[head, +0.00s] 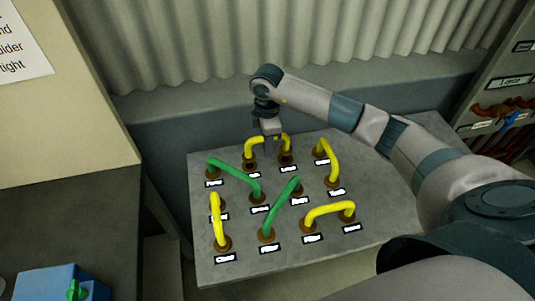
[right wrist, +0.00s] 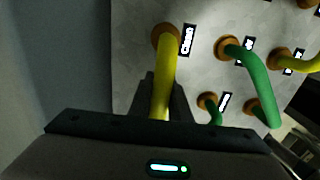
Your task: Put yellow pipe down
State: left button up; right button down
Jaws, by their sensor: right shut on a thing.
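The yellow pipe (head: 250,146) at the back of the grey panel is a bent tube, partly hidden behind my right gripper (head: 270,145). Its two ends appear to be at brown sockets; whether they are fully seated I cannot tell. My right gripper is shut on this pipe from above. In the right wrist view the yellow pipe (right wrist: 167,75) runs from a brown socket (right wrist: 160,36) down between the fingers (right wrist: 165,100). My left gripper is not in view.
The grey panel (head: 285,250) holds two green pipes (head: 235,175) (head: 281,208) and three other yellow pipes (head: 218,222) (head: 330,208) (head: 331,160) with small labels. A corrugated wall (head: 270,50) stands behind. A blue box (head: 50,284) is at lower left, and a rack (head: 495,110) at right.

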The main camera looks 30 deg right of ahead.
jog(key=shift+f+b, duration=1.5)
jog(key=shift+f, duration=0.55)
jog(key=shift+f, duration=0.15)
jog(key=c, duration=1.6)
grip_release()
jog(key=shift+c, duration=0.2)
